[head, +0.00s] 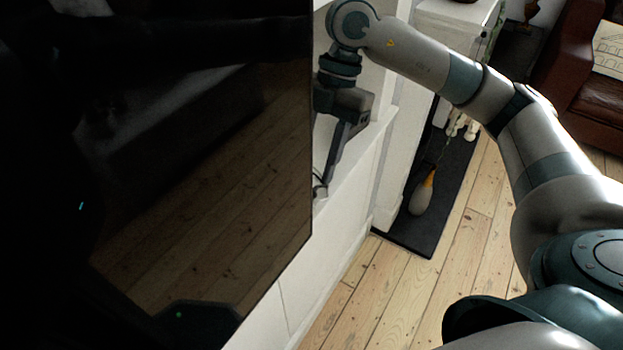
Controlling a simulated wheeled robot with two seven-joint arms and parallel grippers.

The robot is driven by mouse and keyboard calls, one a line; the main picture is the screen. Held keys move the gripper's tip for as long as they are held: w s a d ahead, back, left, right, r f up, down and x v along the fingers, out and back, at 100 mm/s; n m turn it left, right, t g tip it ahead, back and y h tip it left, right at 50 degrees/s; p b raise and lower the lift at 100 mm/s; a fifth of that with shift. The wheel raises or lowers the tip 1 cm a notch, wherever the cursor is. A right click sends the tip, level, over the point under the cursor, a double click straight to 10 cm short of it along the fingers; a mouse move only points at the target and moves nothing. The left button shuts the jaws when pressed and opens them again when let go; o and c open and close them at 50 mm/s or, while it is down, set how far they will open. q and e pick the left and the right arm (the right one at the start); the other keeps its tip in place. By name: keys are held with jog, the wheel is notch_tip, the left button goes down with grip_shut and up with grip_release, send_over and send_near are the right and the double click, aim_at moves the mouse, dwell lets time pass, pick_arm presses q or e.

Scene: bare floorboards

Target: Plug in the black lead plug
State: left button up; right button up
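My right gripper (325,178) reaches down behind the right edge of a large dark glossy screen, just above a white ledge. One dark finger shows clearly. The screen edge hides part of the gripper, so I cannot tell whether it is open or shut. A small dark looped bit (320,188), perhaps part of the black lead, shows at the fingertips. It is too small and too covered to tell whether it is the plug or whether it is held. No socket is visible. My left gripper is not in view.
The dark screen (200,170) fills the left half and mirrors the floorboards. A white cabinet (325,245) with a ledge stands behind it. To the right, a black floor slab (405,235) bears an orange-and-grey bottle-shaped object (421,195). A brown leather armchair (590,110) stands at upper right.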

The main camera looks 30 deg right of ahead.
jog(key=b+v, duration=0.1)
jog(key=v, duration=0.5)
jog(key=shift+r, duration=0.2)
jog(key=shift+s+d, duration=0.1)
dwell(0.8)
